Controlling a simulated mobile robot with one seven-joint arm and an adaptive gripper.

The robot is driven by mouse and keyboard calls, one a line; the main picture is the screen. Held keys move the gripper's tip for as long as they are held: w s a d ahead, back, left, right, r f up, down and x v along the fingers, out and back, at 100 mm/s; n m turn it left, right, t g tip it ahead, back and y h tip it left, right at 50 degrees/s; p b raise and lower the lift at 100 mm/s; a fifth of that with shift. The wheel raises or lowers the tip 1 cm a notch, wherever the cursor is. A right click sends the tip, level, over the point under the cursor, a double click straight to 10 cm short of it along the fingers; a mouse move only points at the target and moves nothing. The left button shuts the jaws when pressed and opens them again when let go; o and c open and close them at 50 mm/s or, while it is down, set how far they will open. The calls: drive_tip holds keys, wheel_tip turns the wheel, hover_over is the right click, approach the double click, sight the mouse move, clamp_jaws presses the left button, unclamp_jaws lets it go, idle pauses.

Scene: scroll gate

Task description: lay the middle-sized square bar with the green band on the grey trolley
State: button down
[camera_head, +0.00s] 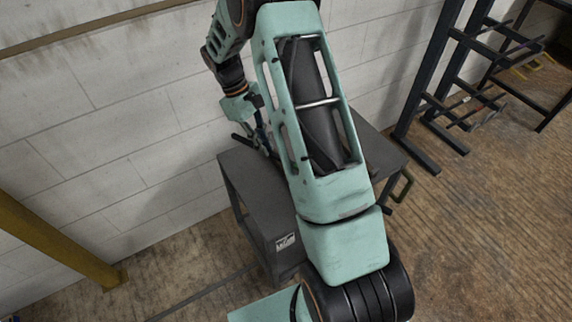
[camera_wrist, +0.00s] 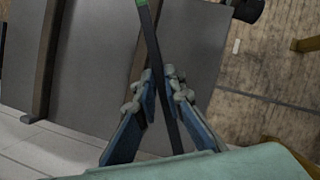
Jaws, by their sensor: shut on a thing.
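My gripper (camera_wrist: 156,88) is shut on a slim dark square bar (camera_wrist: 157,50) in the wrist view. The bar runs between the blue fingers, and a green band (camera_wrist: 141,3) shows on it at the top edge of the picture. The grey trolley (camera_wrist: 105,65) spreads out behind the bar; I cannot tell whether the bar touches its top. In the head view the trolley (camera_head: 252,190) stands against the wall, with my gripper (camera_head: 262,140) low over its far left part. There the held bar is mostly hidden and its band cannot be made out.
Another, thicker dark bar (camera_wrist: 46,60) lies across the trolley at the left of the wrist view. A dark rack (camera_head: 425,95) stands right of the trolley. A yellow post (camera_head: 50,235) is at the left. My arm hides much of the trolley top.

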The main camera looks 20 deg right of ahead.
drive_tip(key=s+d+f+n+t+b, duration=0.1)
drive_tip(key=d+f+n+b, duration=0.1)
drive_tip(key=f+n+b, duration=0.1)
drive_tip(key=s+d+f+n+t+h+b, duration=0.1)
drive_tip(key=d+f+n+t+b, duration=0.1)
drive_tip(key=n+b, duration=0.3)
drive_tip(key=s+d+f+n+t+b, duration=0.1)
drive_tip(key=f+n+b, duration=0.3)
drive_tip(key=b, duration=0.5)
drive_tip(key=shift+d+f+h, duration=0.2)
drive_tip(key=shift+d+h, duration=0.2)
drive_tip(key=shift+f, duration=0.5)
drive_tip(key=shift+s+f+b, duration=0.1)
drive_tip(key=shift+f+b, duration=0.3)
drive_tip(key=shift+f, duration=0.15)
drive_tip(key=shift+s+f, duration=0.2)
drive_tip(key=shift+f, duration=0.1)
drive_tip(key=c, duration=1.9)
unclamp_jaws()
drive_tip(key=shift+f, duration=0.1)
drive_tip(key=shift+c, duration=0.2)
